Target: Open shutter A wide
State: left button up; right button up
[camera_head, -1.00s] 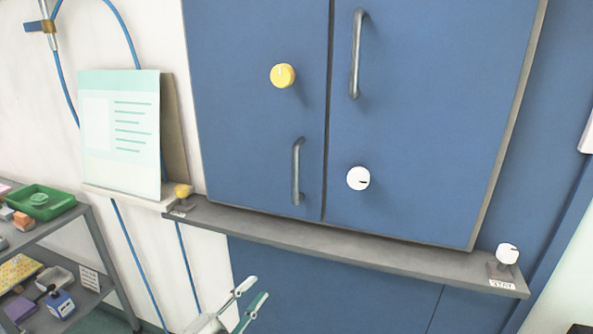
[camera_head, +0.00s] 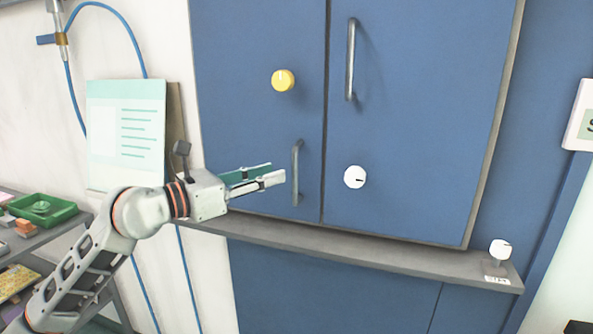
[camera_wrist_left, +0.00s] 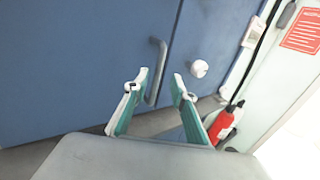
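Two blue doors stand side by side, both shut: the left door (camera_head: 235,125) and the right door (camera_head: 430,110). I see no letter marking either as shutter A. The left door has a grey bar handle (camera_head: 297,172) low near the seam and a yellow knob (camera_head: 283,80). The right door has a higher bar handle (camera_head: 351,60) and a white knob (camera_head: 355,177). My left gripper (camera_head: 275,174) is open and empty, its fingertips just left of the lower handle. In the left wrist view that handle (camera_wrist_left: 156,72) appears between the parted fingers (camera_wrist_left: 160,78). My right gripper is out of view.
A grey ledge (camera_head: 380,255) runs below the doors, with a white knob on a stand (camera_head: 499,250) at its right end. A sheet on a board (camera_head: 125,125) and a blue hose (camera_head: 135,45) are at left. A shelf rack holds a green tray (camera_head: 42,208).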

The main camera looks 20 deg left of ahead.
pick_arm(q)
jog(key=shift+p+x, duration=0.9)
jog(key=shift+x, duration=3)
jog(key=shift+a, duration=0.1)
grip_shut()
